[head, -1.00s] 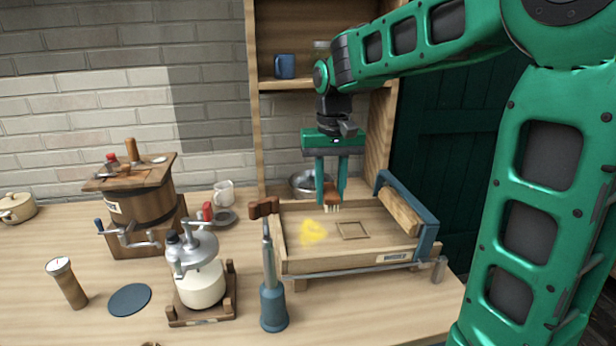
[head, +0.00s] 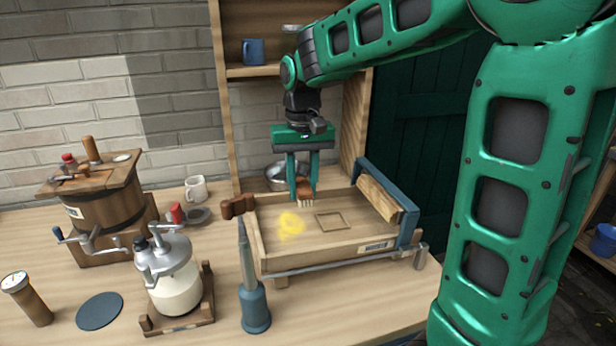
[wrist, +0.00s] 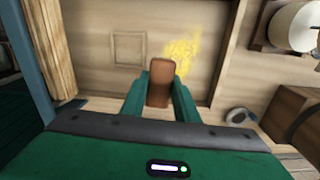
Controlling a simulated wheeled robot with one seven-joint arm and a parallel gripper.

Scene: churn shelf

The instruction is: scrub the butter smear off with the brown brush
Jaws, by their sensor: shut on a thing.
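My gripper (head: 303,192) is shut on the brown brush (head: 304,187), whose pale bristles point down over the back part of the wooden tray (head: 350,246). The yellow butter smear (head: 291,225) lies on the tray floor, left of and nearer the front than the brush. In the wrist view the brush (wrist: 160,82) is between my fingers, and the smear (wrist: 181,52) shows just beyond it to the right. The brush appears apart from the smear. I cannot tell whether the bristles touch the tray floor.
A square outline (head: 332,221) marks the tray floor. A wooden roller (head: 378,197) in a blue frame stands at the tray's right end. A blue-handled tool (head: 254,300) stands at the front left. A glass churn (head: 175,280) and a wooden barrel churn (head: 105,205) stand farther left.

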